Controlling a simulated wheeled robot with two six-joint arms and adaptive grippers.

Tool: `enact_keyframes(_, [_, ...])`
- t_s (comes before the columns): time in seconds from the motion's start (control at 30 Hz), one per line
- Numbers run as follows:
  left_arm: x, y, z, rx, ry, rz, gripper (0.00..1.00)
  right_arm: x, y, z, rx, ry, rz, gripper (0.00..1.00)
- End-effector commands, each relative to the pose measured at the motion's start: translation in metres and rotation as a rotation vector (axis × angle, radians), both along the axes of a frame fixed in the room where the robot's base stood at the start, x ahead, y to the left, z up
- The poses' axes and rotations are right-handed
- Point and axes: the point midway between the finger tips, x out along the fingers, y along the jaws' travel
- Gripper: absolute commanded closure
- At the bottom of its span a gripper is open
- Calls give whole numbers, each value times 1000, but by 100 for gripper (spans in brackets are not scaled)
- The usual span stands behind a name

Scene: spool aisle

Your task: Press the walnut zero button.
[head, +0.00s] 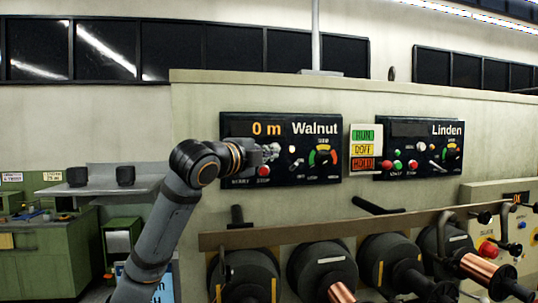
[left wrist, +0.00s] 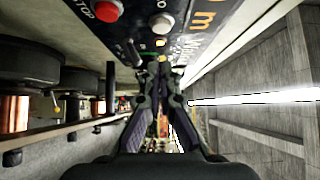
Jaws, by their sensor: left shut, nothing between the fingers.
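The Walnut panel (head: 334,130) is a black board on the pale wall, with an orange display (head: 267,129) reading 0 m. My left gripper (head: 277,151) is in front of its middle, shut and empty, pointing right along the panel. No contact is visible. The gripper hides part of the panel in the head view. My right gripper is out of view.
A red button (head: 263,170) is low on the Walnut panel, with a coloured dial (head: 322,156) at its right. A RUN/DOFF/HOLD sign (head: 365,148) separates it from the Linden panel (head: 403,129). Below, a rail (head: 300,232) and large spools (head: 322,268) stick out.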

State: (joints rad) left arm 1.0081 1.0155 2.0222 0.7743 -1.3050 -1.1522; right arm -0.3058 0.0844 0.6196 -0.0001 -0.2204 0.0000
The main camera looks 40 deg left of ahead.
Motion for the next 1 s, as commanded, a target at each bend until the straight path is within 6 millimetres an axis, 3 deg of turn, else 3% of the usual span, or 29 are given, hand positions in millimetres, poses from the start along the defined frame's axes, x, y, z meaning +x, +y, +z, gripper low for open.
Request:
enact_keyframes(0.03, [-12,0,-9,6,-5,5,100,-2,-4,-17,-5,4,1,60])
enact_keyframes(0.2, [-47,-2,-8,4,-5,5,100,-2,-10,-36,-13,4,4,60])
enact_keyframes(0.4, [-78,-5,-5,2,-3,3,100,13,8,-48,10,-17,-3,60])
enact_keyframes(0.53, [-86,-6,-3,2,-3,2,100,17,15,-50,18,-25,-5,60])
enact_keyframes(0.83, [-87,-7,-2,1,-1,1,100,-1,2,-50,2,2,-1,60])
enact_keyframes(1.0, [-87,-7,-2,1,-1,1,100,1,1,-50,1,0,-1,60])
